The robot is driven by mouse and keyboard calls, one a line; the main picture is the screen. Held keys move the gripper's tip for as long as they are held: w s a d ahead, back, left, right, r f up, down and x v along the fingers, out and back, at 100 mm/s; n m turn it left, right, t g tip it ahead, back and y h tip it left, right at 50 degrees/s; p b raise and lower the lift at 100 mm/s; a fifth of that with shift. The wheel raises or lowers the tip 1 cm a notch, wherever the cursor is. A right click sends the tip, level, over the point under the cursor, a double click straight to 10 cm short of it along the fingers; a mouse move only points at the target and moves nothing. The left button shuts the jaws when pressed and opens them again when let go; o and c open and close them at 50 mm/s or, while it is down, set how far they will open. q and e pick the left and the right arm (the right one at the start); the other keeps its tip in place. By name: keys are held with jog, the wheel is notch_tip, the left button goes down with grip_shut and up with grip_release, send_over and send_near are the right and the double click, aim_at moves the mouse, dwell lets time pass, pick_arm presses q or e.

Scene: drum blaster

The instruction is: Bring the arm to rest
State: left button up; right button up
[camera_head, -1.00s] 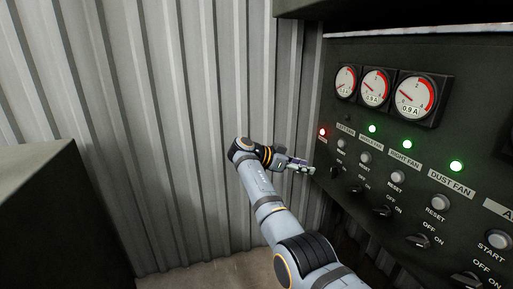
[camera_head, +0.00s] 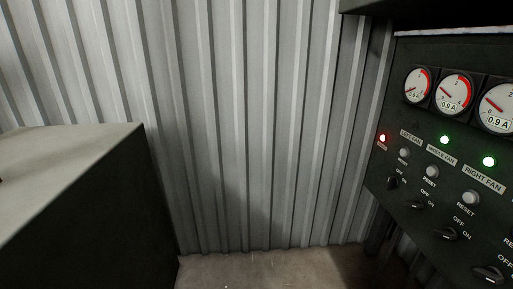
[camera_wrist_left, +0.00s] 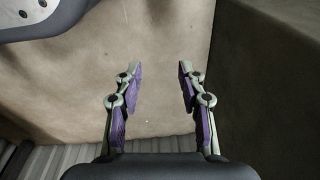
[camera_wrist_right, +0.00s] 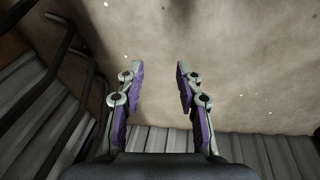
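Neither of my arms shows in the head view now. My left gripper (camera_wrist_left: 158,85) is in the left wrist view, its two purple-padded fingers apart with nothing between them. My right gripper (camera_wrist_right: 158,85) is in the right wrist view, also with fingers apart and empty. Both wrist views look onto the brown floor (camera_wrist_left: 165,50).
A dark control panel (camera_head: 385,160) with gauges (camera_head: 455,92), lights, reset buttons and switches stands at the right. Its leftmost light (camera_head: 382,138) is red; two others are green. A dark box (camera_head: 95,195) stands at the left. A corrugated wall (camera_head: 240,120) is behind.

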jog(key=s+a+f+n+y, duration=0.2)
jog(key=s, duration=0.9)
pick_arm(q)
jog(key=s+a+r+p, duration=0.1)
jog(key=s+r+p, duration=0.3)
jog(key=s+p, duration=0.3)
jog(key=s+a+r+p, duration=0.1)
jog(key=s+r+p, duration=0.3)
jog(key=s+p, duration=0.4)
jog(key=p, duration=0.7)
jog(key=shift+s+r, duration=0.25)
pick_arm(e)
jog(key=s+d+r, duration=0.2)
jog(key=s+r, duration=0.6)
jog(key=s, duration=0.6)
jog(key=shift+d+h, duration=0.15)
jog(key=shift+h, duration=0.15)
jog(key=shift+s+r, duration=0.1)
jog(key=shift+s, duration=0.05)
